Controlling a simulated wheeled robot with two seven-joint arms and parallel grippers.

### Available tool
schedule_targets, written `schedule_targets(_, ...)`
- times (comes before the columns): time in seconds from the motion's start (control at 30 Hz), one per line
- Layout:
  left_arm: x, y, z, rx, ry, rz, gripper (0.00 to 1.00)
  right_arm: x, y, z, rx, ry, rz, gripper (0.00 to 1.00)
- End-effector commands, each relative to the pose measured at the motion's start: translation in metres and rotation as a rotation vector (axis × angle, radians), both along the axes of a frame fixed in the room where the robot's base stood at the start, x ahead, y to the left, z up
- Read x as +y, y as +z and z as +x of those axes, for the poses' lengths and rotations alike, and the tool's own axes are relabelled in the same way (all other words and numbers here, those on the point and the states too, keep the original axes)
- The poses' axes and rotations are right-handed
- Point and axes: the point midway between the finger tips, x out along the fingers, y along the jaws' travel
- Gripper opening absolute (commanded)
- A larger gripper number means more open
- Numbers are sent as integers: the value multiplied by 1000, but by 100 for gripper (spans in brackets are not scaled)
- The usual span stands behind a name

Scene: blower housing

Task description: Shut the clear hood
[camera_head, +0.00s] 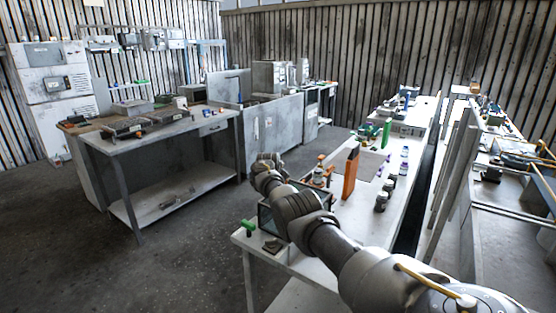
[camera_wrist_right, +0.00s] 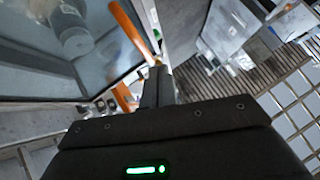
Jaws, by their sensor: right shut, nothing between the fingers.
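The clear hood (camera_head: 266,222) is a dark-framed, see-through box at the near left end of the right-hand bench. My right arm crosses in front and hides much of it, so I cannot tell how far open it is. In the right wrist view a clear pane (camera_wrist_right: 35,50) fills the upper left, with a grey rounded shape behind it and an orange bar (camera_wrist_right: 128,28) beside it. My right gripper (camera_wrist_right: 158,82) is shut and empty, its fingers close to the orange bar; contact is unclear. My left gripper is not in view.
The bench (camera_head: 325,262) also holds an upright orange panel (camera_head: 351,173), dark-capped bottles (camera_head: 385,196) and a green-handled tool (camera_head: 248,229) near its corner. A grey workbench (camera_head: 165,137) stands at the left. The floor between is open.

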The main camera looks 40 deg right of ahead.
Motion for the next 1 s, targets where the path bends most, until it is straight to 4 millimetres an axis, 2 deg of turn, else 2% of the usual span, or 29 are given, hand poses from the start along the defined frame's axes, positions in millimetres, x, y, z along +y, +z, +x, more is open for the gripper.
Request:
schedule_targets(0.03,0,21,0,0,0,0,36,2,20,1,-2,2,0,0)
schedule_targets(0.07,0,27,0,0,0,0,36,3,26,1,-2,3,-1,0)
schedule_targets(0.1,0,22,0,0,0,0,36,8,22,0,-3,5,-5,0)
schedule_targets(0.27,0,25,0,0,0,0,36,24,35,-5,-6,6,-3,0)
schedule_targets(0.53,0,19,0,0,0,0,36,58,68,-17,-9,8,-3,0)
schedule_targets(0.73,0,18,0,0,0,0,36,68,82,-24,-4,6,-4,0)
schedule_targets(1.0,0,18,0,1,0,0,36,71,85,-25,-4,5,-3,0)
